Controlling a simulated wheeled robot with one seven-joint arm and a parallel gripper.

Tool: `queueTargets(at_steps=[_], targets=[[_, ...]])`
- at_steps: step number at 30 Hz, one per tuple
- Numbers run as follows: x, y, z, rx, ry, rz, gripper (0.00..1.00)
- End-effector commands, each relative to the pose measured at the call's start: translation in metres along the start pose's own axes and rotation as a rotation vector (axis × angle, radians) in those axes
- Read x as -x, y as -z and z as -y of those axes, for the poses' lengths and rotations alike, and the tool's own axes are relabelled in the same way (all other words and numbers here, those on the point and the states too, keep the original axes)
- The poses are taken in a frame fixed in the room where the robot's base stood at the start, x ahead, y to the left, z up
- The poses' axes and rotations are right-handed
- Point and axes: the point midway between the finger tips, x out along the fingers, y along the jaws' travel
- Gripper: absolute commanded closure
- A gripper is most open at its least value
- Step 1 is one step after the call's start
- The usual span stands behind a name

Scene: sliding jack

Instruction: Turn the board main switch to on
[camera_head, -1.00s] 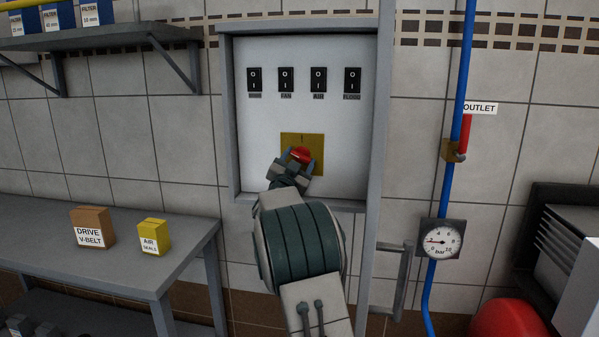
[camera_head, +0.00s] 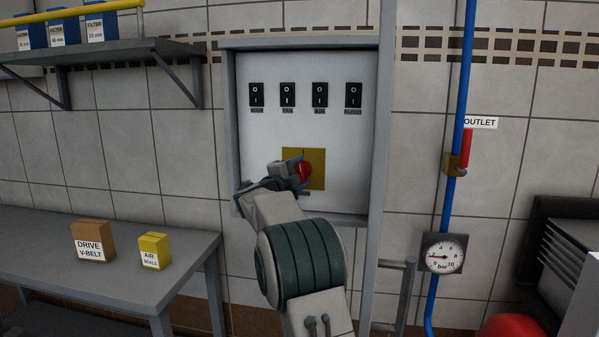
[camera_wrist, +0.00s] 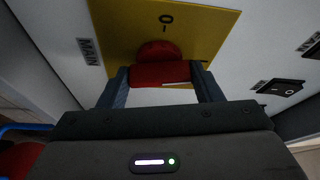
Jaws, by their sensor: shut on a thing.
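The main switch is a red rotary handle (camera_head: 306,173) on a yellow plate (camera_head: 318,182) low on the white board. In the wrist view the red handle (camera_wrist: 158,72) sits between my two fingers, and the yellow plate (camera_wrist: 120,25) carries a small 0 mark beyond it. A MAIN label (camera_wrist: 90,51) lies left of the plate there. My gripper (camera_head: 299,174) reaches the handle from the left in the head view and is shut on it; it also shows in the wrist view (camera_wrist: 163,84). My gripper partly hides the handle and the plate's left side.
Several black rocker switches (camera_head: 288,95) line the board above the plate. The board's grey frame (camera_head: 378,140) stands out around it. A blue pipe (camera_head: 458,110) with a red outlet lever (camera_head: 465,150) runs to the right. A bench (camera_head: 190,250) with two boxes is at left.

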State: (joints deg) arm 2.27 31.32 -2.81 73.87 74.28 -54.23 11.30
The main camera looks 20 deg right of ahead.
Motion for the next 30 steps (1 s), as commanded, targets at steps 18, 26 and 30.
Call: queueTargets(at_steps=[18,26,30], targets=[[-0.0006,0.0007,0.0003,-0.205,-0.087,-0.001,0.64],[-0.0006,0.0007,0.0001,-0.209,-0.088,-0.002,0.64],[-0.0006,0.0007,0.0000,-0.209,-0.088,-0.002,0.35]])
